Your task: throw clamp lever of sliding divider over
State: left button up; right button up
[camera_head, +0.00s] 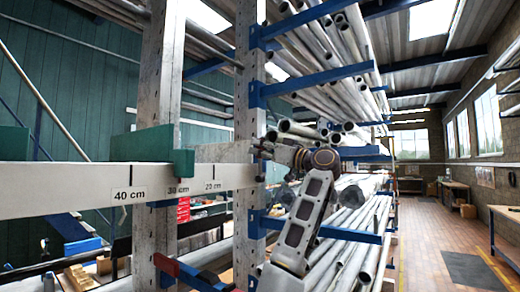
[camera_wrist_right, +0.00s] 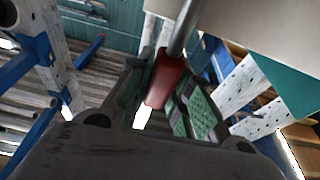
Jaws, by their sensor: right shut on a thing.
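The sliding divider (camera_head: 150,145) is a green block and plate seated over the pale scale beam, near the 30 cm mark. In the right wrist view, the clamp lever is a grey rod with a red grip (camera_wrist_right: 166,79). My right gripper (camera_wrist_right: 165,95) is shut around that red grip, its green-padded fingers on either side. In the head view my right gripper (camera_head: 272,150) is at the beam's right end, right of the divider; the lever cannot be made out there. A green surface (camera_wrist_right: 290,82) at the wrist view's right looks like the divider. My left gripper is out of view.
The scale beam (camera_head: 75,190) crosses the left half in front of me. Perforated uprights (camera_head: 248,90) and blue rack arms (camera_head: 320,82) loaded with metal pipes stand close around my right arm. The aisle floor (camera_head: 425,235) on the right is open.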

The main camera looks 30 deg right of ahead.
jog(key=shift+b+v, duration=0.6)
jog(key=shift+v, duration=0.45)
jog(key=shift+b+v, duration=0.75)
jog(key=shift+v, duration=0.3)
dwell(0.6)
jog(key=shift+f+b+v, duration=0.2)
jog(key=shift+b+v, duration=0.65)
jog(key=shift+v, duration=0.2)
jog(key=shift+s+d+f+b, duration=0.3)
jog(key=shift+s+f+b, duration=0.3)
jog(key=shift+f+b, duration=0.25)
dwell(0.7)
jog(key=shift+r, duration=0.1)
